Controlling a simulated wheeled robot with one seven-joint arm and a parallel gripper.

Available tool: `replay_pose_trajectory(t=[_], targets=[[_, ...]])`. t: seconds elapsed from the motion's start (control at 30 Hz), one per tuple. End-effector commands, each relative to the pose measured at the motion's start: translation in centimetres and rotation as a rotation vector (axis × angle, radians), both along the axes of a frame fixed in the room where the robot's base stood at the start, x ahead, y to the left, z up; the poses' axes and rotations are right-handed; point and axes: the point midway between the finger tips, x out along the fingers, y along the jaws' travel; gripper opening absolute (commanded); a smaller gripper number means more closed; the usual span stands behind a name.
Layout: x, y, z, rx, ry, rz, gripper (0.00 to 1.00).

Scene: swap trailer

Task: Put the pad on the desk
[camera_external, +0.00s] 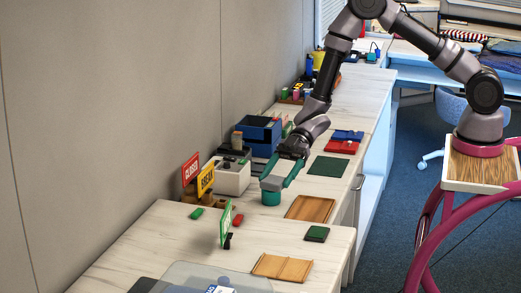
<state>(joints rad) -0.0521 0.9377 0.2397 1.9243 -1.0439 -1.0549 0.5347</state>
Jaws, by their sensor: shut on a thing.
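My gripper (276,182) reaches down over the white wood-grain desk (183,235), left of the brown wooden tray (311,208). It is shut on a small teal thing (271,197) at its lower end. The thing's shape and its clearance above the desk are hard to tell at this size. A small dark green square pad (317,233) lies on the desk in front of the brown tray. A larger flat green mat (328,166) lies farther back. I cannot tell which of these the task calls the pad.
Red and yellow signs (205,180) stand by the wall, near a white box (231,176) and blue trays (260,132). A green sign (226,222) stands in front. A light wooden tray (283,267) lies near the front. Red and blue folders (343,141) lie behind the mat.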

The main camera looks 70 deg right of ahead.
Motion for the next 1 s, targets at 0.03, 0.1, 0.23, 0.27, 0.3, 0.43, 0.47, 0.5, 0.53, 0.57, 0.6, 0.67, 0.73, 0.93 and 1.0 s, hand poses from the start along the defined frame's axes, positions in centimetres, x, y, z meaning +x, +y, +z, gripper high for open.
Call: replay_pose_trajectory(t=[0.03, 0.1, 0.23, 0.27, 0.3, 0.43, 0.47, 0.5, 0.53, 0.57, 0.6, 0.67, 0.73, 0.93, 1.0], targets=[[-0.5, 0.7, -0.4, 0.002, 0.0, 0.048, 0.21], [-1.1, 1.3, -0.8, 0.001, -0.001, 0.106, 0.21], [-1.8, 2.0, -1.2, 0.001, -0.001, 0.168, 0.21], [-1.9, 2.0, -1.2, 0.001, -0.001, 0.177, 0.21], [-2.0, 2.1, -1.3, 0.001, 0.0, 0.182, 0.21], [-2.1, 2.1, -1.3, 0.0, 0.0, 0.187, 0.21], [-2.0, 2.1, -1.3, 0.0, 0.0, 0.187, 0.21], [-2.1, 2.1, -1.3, 0.0, 0.0, 0.187, 0.21], [-2.1, 2.1, -1.3, 0.0, 0.0, 0.187, 0.21], [-2.0, 2.1, -1.3, 0.0, -0.001, 0.186, 0.21], [-2.1, 2.1, -1.4, 0.0, 0.0, 0.186, 0.21], [-2.1, 2.1, -2.0, 0.001, 0.003, 0.186, 0.21], [-2.1, 2.1, -3.1, 0.001, 0.003, 0.186, 0.21], [-2.0, 2.1, -6.0, 0.0, 0.001, 0.186, 0.21], [-2.0, 2.1, -6.4, 0.001, 0.0, 0.185, 0.21]])
